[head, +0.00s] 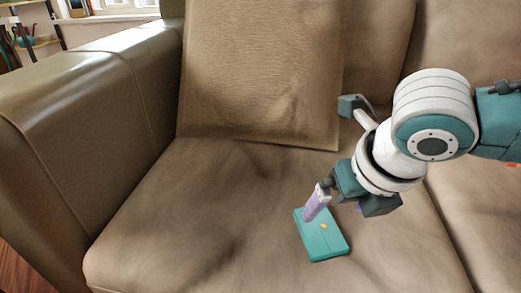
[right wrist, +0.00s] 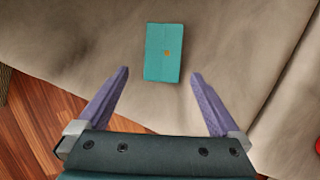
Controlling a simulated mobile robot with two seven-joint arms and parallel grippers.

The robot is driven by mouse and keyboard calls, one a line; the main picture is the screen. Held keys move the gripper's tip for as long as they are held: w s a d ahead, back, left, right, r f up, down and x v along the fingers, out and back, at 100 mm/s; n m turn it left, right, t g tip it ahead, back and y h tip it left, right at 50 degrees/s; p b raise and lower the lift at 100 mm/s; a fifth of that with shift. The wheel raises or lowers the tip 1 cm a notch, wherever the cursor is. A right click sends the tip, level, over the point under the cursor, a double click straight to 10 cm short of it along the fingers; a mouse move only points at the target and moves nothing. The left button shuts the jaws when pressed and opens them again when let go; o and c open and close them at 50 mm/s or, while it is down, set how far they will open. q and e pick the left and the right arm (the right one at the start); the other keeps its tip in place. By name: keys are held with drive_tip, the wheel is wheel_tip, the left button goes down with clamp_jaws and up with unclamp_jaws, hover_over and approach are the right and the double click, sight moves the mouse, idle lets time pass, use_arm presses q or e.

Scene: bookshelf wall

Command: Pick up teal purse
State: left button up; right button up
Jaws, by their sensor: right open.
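The teal purse (head: 327,241) lies flat on the seat of a brown leather sofa (head: 200,215). It is a small rectangle with a gold dot on its face. My right gripper (head: 316,205) is above the purse in the head view, and one purple finger overlaps the purse's upper left part. In the right wrist view my right gripper (right wrist: 159,75) is open, with its two purple fingers apart and nothing between them. The purse (right wrist: 163,53) there lies just past the fingertips, roughly centred between them. My left gripper is not in view.
A brown cushion (head: 262,75) leans against the sofa back behind the purse. The sofa armrest (head: 65,125) rises at the left. The seat around the purse is clear. Wooden floor (right wrist: 35,125) shows past the sofa edge in the right wrist view.

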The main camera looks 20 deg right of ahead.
sight(320, 229)
drive_tip(key=b+x, duration=0.3)
drive_tip(key=x, duration=0.2)
drive_tip(key=shift+d+f, duration=0.15)
drive_tip(key=shift+f, duration=0.05)
drive_tip(key=b+x, duration=0.5)
drive_tip(key=shift+s+d+f, duration=0.15)
drive_tip(key=shift+f, duration=0.05)
drive_tip(key=shift+r, duration=0.15)
drive_tip(key=c, duration=1.1)
drive_tip(key=shift+c, duration=0.2)
drive_tip(key=shift+r, duration=0.1)
